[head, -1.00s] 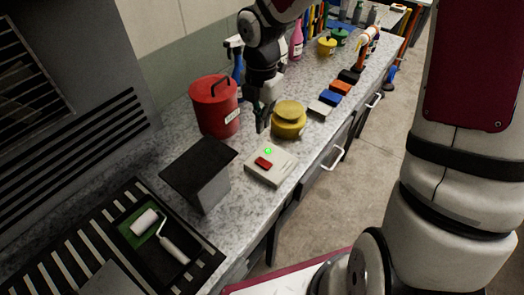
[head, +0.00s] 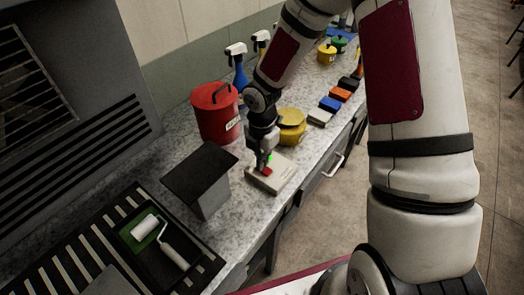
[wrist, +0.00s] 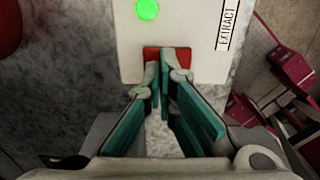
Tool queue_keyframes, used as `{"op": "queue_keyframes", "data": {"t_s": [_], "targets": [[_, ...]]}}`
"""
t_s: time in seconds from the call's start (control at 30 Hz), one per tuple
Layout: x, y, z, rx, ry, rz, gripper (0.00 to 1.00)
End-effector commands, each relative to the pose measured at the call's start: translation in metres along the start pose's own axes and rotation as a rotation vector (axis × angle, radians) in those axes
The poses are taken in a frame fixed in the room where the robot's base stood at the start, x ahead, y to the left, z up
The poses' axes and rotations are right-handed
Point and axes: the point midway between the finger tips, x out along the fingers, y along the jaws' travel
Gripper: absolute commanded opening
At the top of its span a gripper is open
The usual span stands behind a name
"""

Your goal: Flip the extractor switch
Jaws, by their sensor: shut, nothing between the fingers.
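The extractor switch box (head: 283,176) is a pale box on the speckled counter. In the wrist view the box (wrist: 190,60) bears an "EXTRACT" label (wrist: 227,25) and a lit green lamp (wrist: 147,9). Its red switch (wrist: 152,52) is partly hidden behind my fingertips. My gripper (wrist: 162,75) is shut and empty, with its tips over the near edge of the red switch. In the head view my gripper (head: 261,164) points down over the box, at the red switch (head: 267,171). I cannot tell whether the tips touch it.
A black-topped stand (head: 207,195) stands left of the box. A red lidded bin (head: 214,120) and yellow tins (head: 291,121) stand behind it. A paint roller (head: 147,226) lies in a tray at lower left. Sanding blocks (head: 330,103) line the counter's front edge.

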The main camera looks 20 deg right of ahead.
Motion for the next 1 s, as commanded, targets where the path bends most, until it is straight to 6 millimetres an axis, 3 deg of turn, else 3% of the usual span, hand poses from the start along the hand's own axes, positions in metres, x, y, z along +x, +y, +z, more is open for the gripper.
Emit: {"op": "queue_keyframes", "data": {"t_s": [0.67,1.0], "targets": [[0.016,0.006,0.002,-0.002,-0.001,-0.061,0.00],[0.014,0.000,0.001,0.000,0.000,-0.061,0.00]]}}
